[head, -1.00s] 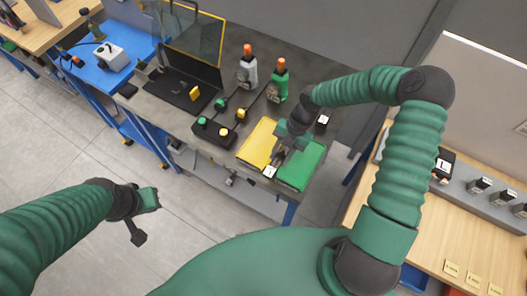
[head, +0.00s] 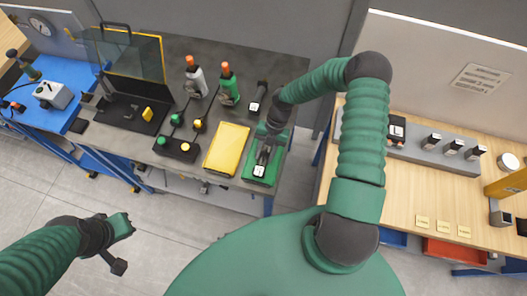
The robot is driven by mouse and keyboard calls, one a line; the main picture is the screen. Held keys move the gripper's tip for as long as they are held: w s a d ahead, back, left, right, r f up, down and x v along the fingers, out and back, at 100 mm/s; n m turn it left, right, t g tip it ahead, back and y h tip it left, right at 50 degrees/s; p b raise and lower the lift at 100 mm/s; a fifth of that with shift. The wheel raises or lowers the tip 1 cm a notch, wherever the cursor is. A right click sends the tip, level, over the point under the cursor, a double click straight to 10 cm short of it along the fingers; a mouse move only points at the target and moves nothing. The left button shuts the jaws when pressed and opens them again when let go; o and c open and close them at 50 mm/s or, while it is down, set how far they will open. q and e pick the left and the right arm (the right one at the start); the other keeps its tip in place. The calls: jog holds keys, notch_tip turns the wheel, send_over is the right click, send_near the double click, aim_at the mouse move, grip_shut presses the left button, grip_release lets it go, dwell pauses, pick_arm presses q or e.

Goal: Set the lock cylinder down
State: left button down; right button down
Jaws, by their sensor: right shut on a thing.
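My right gripper (head: 262,158) points down over the green tray (head: 250,178) and is shut on a small dark piece with a white label (head: 259,171), which I take to be the lock cylinder. Its body is largely hidden by the fingers. I cannot tell whether it touches the tray. My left gripper (head: 119,246) hangs over the floor at lower left, away from the table, with nothing visible in it. Its jaw opening is unclear.
A yellow tray (head: 227,149) lies directly left of the green one. A black labelled tool (head: 258,97), a green bottle-like tool (head: 228,84) and a grey one (head: 195,78) stand behind. A button box (head: 177,149) is farther left. A wooden bench (head: 420,190) is at right.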

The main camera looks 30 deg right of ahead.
jog(key=c, duration=1.1)
grip_release()
jog(key=shift+s, duration=0.15)
jog(key=shift+o, duration=0.7)
jog(key=shift+a+r, duration=0.1)
jog(key=shift+a, duration=0.15)
jog(key=b+v, duration=0.2)
jog(key=v, duration=0.9)
notch_tip(320, 180, up, 4)
jog(key=m+h, duration=0.4)
jog(key=m, duration=0.7)
send_over(262, 163)
jog(key=s+a+r+m+t, duration=0.4)
jog(key=s+a+r+m, duration=0.15)
jog(key=m, duration=0.95)
pick_arm(q)
jog(key=s+b+x, duration=0.2)
jog(key=b+x, duration=0.4)
jog(key=x, duration=0.2)
jog(key=shift+a+f+b, duration=0.35)
jog(key=shift+a+f, duration=0.1)
pick_arm(e)
jog(key=s+x, duration=0.1)
jog(key=x, duration=0.5)
jog(key=shift+d+f+h, duration=0.15)
jog(key=shift+f+h, duration=0.15)
jog(key=shift+f, duration=0.05)
